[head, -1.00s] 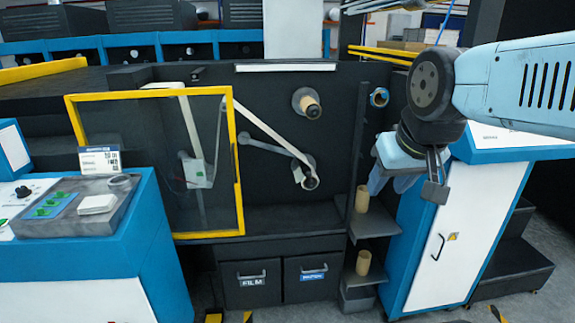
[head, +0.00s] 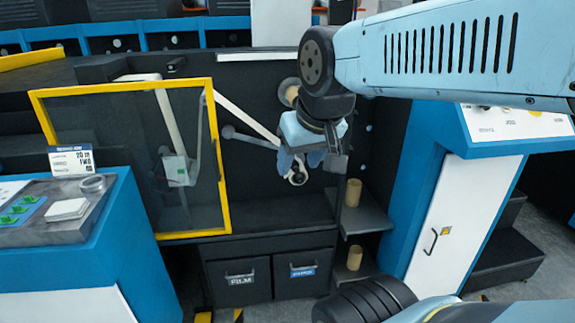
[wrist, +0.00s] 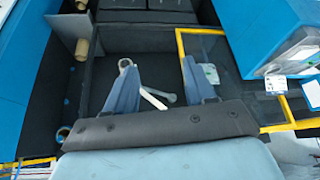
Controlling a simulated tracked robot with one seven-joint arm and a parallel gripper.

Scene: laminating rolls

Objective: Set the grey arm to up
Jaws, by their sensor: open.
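The grey arm (head: 250,138) is on the dark machine panel. Its rounded left end shows left of my gripper, and it slopes down to the right. A roller end (head: 297,176) shows just below my gripper. In the wrist view the grey arm (wrist: 158,94) lies between my fingers in the picture, with a white strip (wrist: 153,103) beside it. My gripper (head: 300,160) is open, in front of the panel, and hides the arm's right part in the head view. In the wrist view my gripper (wrist: 158,66) holds nothing. I cannot tell how far the fingers are from the panel.
A yellow-framed clear guard (head: 222,170) stands left of my gripper. Small shelves (head: 368,215) with cardboard cores (head: 353,192) are at the right. A blue-and-white cabinet (head: 420,215) stands farther right. Two drawers (head: 270,280) sit below. A control desk (head: 70,235) is at left.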

